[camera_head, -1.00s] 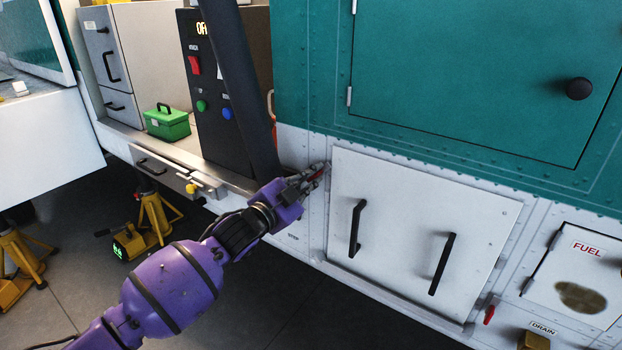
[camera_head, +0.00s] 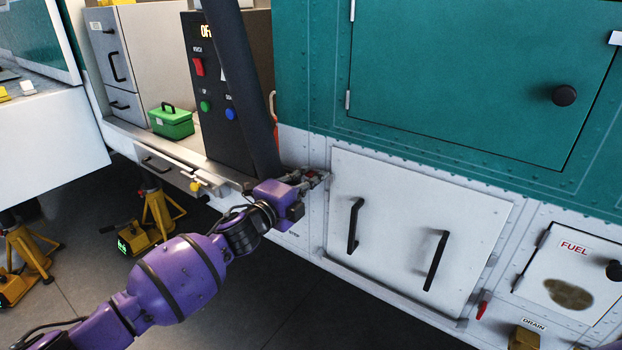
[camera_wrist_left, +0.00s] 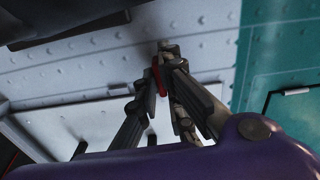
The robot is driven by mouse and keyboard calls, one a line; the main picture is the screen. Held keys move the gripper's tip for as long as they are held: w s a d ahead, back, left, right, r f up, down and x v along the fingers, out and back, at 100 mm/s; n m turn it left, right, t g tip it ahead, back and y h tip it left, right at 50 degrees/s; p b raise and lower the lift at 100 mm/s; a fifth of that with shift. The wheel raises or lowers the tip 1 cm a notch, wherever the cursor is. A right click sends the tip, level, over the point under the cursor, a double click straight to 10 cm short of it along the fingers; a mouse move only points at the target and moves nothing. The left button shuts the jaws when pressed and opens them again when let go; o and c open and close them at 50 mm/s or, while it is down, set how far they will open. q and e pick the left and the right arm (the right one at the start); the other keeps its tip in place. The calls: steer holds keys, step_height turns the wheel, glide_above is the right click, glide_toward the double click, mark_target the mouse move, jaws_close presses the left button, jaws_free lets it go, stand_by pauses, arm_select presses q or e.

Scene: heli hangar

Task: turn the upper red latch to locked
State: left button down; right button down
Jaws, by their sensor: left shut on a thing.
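The upper red latch (camera_head: 312,176) sits at the upper left corner of the white panel (camera_head: 420,190), mostly hidden by my fingers in the head view. My left gripper (camera_head: 318,179) is at that corner, shut on the latch. In the left wrist view a sliver of the red latch (camera_wrist_left: 157,75) shows between the fingers of my left gripper (camera_wrist_left: 162,85). The fingers hide the latch's exact angle. A second red latch (camera_head: 482,309) hangs at the panel's lower right corner, tilted and untouched. My right gripper is out of view.
The panel has two black handles (camera_head: 354,226). The teal door (camera_head: 470,70) is above, and the FUEL hatch (camera_head: 570,275) is at right. A green box (camera_head: 171,122) and yellow stands (camera_head: 160,222) are farther left.

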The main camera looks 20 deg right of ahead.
arm_select(q)
steer(key=shift+m, duration=0.4)
steer(key=c, duration=1.9)
jaws_free()
steer(key=v, duration=1.2)
